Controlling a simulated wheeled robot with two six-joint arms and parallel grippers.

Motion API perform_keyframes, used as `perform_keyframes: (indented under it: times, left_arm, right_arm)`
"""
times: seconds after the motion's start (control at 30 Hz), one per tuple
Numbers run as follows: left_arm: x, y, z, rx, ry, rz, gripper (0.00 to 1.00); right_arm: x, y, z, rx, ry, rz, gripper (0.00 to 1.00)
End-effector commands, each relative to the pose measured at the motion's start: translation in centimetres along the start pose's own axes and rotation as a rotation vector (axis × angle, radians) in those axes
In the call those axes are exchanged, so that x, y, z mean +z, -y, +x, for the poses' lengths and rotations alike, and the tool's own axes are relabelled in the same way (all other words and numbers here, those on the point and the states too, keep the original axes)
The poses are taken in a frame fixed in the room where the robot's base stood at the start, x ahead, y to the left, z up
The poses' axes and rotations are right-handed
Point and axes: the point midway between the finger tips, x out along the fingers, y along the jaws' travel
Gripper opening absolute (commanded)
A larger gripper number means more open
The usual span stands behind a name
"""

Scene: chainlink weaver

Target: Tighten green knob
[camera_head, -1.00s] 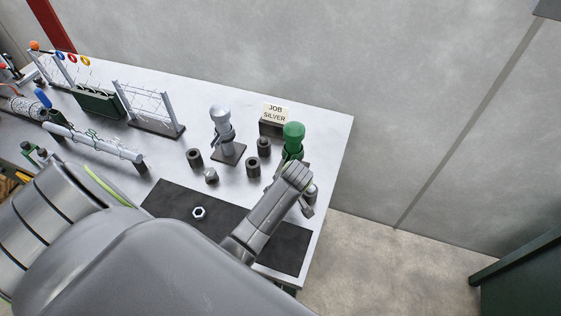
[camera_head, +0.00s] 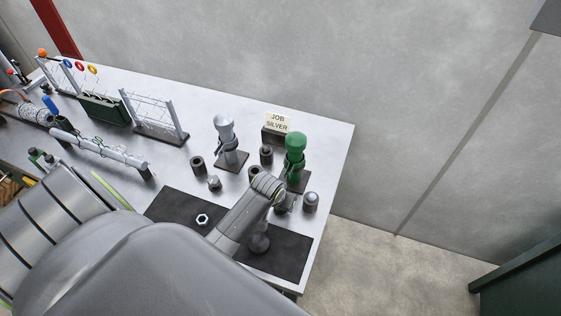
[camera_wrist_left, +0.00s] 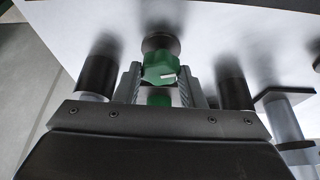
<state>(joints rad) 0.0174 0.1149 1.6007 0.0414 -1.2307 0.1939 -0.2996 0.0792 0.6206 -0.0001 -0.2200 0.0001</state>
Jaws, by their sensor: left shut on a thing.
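The green knob (camera_wrist_left: 158,68), with a white mark on its face, sits between the two fingers of my left gripper (camera_wrist_left: 160,88) in the left wrist view. The fingers are shut on it. In the head view, a green post (camera_head: 295,145) stands on a dark base near the table's right end. My left gripper (camera_head: 283,204) is just in front of that base, low over the table, and its wrist hides the knob there. My right gripper is not in view.
A silver post (camera_head: 224,130) stands left of the green one, with several dark cylinders around them. A "JOB SILVER" sign (camera_head: 278,122) is behind. A nut (camera_head: 202,220) lies on the black mat (camera_head: 175,203). A silver-topped cylinder (camera_head: 310,202) stands close right of the gripper.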

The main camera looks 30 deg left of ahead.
Motion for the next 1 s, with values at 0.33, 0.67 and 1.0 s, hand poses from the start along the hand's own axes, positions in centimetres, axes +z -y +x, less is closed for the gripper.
perform_keyframes:
  times: [0.33,0.67,1.0]
  left_arm:
    - [-0.1,0.32,0.02,0.125,-0.001,0.305,0.13]
    - [-0.22,0.46,0.07,0.245,0.0,0.595,0.13]
    - [-0.34,0.54,0.2,0.367,0.0,0.887,0.13]
  right_arm:
    - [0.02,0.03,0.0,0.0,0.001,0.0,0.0]
    - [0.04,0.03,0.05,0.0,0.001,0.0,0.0]
    - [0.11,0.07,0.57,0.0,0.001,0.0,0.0]
